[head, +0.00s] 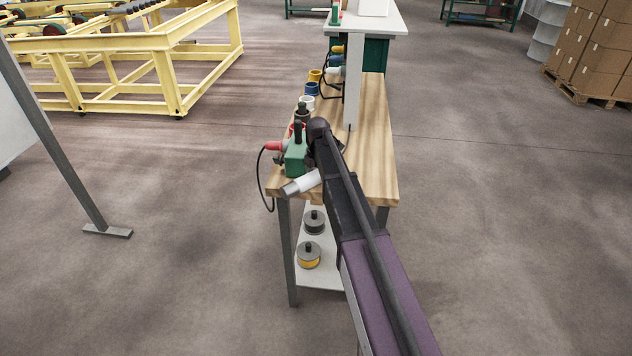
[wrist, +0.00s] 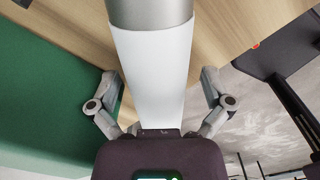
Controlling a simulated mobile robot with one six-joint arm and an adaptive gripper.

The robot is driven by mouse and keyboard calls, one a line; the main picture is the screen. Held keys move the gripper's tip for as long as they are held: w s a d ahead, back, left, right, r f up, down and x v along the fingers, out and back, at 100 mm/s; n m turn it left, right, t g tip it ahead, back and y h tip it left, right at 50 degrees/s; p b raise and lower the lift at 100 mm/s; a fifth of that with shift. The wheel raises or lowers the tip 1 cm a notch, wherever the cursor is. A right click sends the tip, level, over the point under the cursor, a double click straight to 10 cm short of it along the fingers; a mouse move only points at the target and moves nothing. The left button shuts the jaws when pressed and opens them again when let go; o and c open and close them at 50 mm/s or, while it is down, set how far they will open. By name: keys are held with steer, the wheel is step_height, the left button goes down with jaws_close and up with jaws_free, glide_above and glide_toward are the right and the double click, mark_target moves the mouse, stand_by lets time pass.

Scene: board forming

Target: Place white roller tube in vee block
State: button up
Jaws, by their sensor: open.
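The white roller tube (head: 306,181) has a grey metal end and lies slanted at the near left corner of the wooden bench. In the wrist view the tube (wrist: 153,75) runs lengthwise between the two fingers of my gripper (wrist: 160,88), with its metal end at the top. The fingers stand apart on either side of it, with gaps showing. The gripper is open. In the head view my arm hides the gripper and part of the bench. I cannot make out the vee block for certain.
A green tool body (head: 296,162) with a red plug and black cable stands beside the tube on the bench (head: 376,150). Several coloured rings line the bench's left edge. A grey post (head: 354,85) rises farther back. Spools sit on the lower shelf (head: 318,275).

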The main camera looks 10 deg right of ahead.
mark_target(317, 172)
stand_by(0.4)
steer(key=c, duration=1.3)
steer(key=shift+r, duration=0.2)
steer(key=shift+c, duration=0.2)
step_height(317, 172, up, 3)
steer(key=p, duration=0.3)
steer(key=shift+r+p, duration=0.2)
steer(key=shift+p, duration=0.2)
steer(key=s+a+r+p, duration=0.1)
steer(key=s, duration=1.5)
steer(key=shift+a, duration=0.15)
steer(key=shift+r, duration=0.1)
